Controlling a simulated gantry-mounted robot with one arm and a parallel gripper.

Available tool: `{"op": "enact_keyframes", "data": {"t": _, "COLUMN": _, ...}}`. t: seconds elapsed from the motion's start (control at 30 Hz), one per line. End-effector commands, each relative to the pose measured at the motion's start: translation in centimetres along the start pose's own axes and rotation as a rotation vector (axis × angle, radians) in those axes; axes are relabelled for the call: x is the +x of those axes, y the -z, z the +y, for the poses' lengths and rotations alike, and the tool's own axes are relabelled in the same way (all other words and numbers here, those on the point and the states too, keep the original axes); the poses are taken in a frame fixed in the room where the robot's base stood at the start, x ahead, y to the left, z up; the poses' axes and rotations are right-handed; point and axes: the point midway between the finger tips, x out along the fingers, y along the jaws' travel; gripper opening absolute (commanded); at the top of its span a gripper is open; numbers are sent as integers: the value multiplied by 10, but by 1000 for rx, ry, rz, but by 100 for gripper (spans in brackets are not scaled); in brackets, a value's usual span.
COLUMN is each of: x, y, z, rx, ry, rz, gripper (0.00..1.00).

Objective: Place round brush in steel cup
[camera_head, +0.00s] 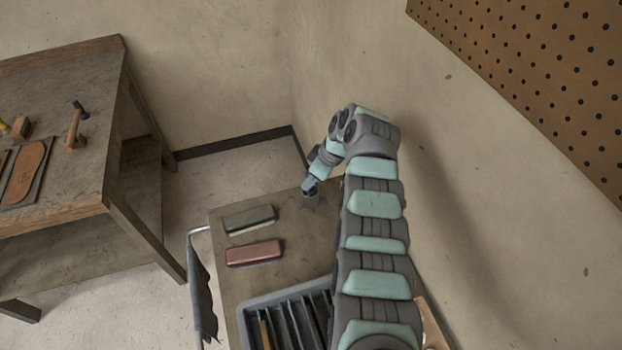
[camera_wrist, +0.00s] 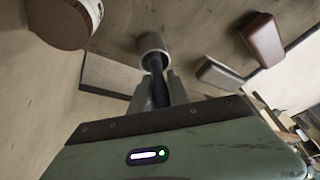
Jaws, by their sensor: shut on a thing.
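The steel cup (camera_head: 311,201) is a small grey cylinder at the far end of the cart top, and it also shows in the wrist view (camera_wrist: 152,41). My gripper (camera_head: 310,187) is directly by the cup's mouth. In the wrist view my gripper (camera_wrist: 158,84) is shut on the round brush (camera_wrist: 157,76), a dark, slim shape between the two grey fingers. The brush's far end reaches the cup's opening and looks to be inside its rim. How deep it sits is hidden, and its bristles cannot be made out.
A grey block (camera_head: 250,219) and a reddish block (camera_head: 254,253) lie left of the cup. A slotted grey tray (camera_head: 246,312) holding tools is at the near end. A wall stands close on the right. A workbench (camera_head: 75,187) with a hammer (camera_head: 76,122) is at left.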

Motion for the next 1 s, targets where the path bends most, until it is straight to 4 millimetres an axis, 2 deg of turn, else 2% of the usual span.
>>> {"op": "enact_keyframes", "data": {"t": 0.17, "x": 3, "y": -1, "z": 0, "rx": 0, "ry": 0, "rz": 0, "gripper": 0}}
{"op": "enact_keyframes", "data": {"t": 0.2, "x": 3, "y": -1, "z": 0, "rx": 0, "ry": 0, "rz": 0, "gripper": 22}}
{"op": "enact_keyframes", "data": {"t": 0.47, "x": 3, "y": -1, "z": 0, "rx": 0, "ry": 0, "rz": 0, "gripper": 43}}
{"op": "enact_keyframes", "data": {"t": 0.77, "x": 0, "y": 0, "z": 0, "rx": 0, "ry": 0, "rz": 0, "gripper": 43}}
{"op": "enact_keyframes", "data": {"t": 1.0, "x": -21, "y": 5, "z": 0, "rx": -1, "ry": -3, "rz": 2, "gripper": 43}}
